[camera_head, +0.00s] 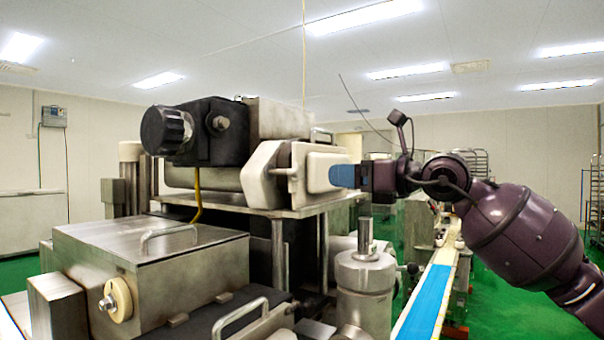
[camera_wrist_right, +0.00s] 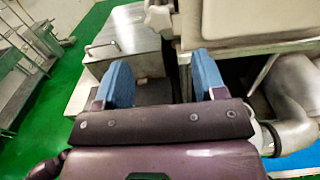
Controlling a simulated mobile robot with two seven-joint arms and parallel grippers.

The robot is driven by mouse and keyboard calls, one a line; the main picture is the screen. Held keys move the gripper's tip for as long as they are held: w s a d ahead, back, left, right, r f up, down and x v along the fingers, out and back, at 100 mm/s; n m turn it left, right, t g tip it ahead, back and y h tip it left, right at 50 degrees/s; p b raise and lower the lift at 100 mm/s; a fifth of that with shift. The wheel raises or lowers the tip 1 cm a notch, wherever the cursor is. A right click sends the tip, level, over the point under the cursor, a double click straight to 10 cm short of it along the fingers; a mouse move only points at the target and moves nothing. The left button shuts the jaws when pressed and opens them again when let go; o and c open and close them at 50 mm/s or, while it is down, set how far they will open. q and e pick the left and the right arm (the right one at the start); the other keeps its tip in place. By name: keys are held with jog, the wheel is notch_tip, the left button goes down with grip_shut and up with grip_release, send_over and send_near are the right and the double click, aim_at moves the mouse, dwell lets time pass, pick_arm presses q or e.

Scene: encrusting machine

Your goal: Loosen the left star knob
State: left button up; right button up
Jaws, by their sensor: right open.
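In the right wrist view, a pale, lobed knob-like part (camera_wrist_right: 158,18) shows at the top, ahead of the space between my fingers; it may be the left star knob, but I cannot be sure. In the head view I cannot make out a clear star shape. My right gripper (camera_head: 343,176) reaches in from the right beside the machine's cream end block (camera_head: 318,168); contact cannot be told. In the wrist view the blue fingers of my right gripper (camera_wrist_right: 161,62) are wide apart with nothing between them. My left gripper is out of view.
The encrusting machine fills the left and centre, with a black ribbed knob (camera_head: 166,130), a cream round knob (camera_head: 118,300) and a steel box (camera_head: 150,252). A blue conveyor belt (camera_head: 424,300) runs below my right arm. Green floor (camera_head: 500,300) is clear at the right.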

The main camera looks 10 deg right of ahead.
aim_at(301, 174)
jog(key=p+x, duration=0.2)
jog(key=x, duration=0.6)
jog(key=shift+a+r, duration=0.1)
jog(key=shift+a, duration=0.1)
jog(key=shift+x, duration=0.9)
jog(key=c, duration=0.9)
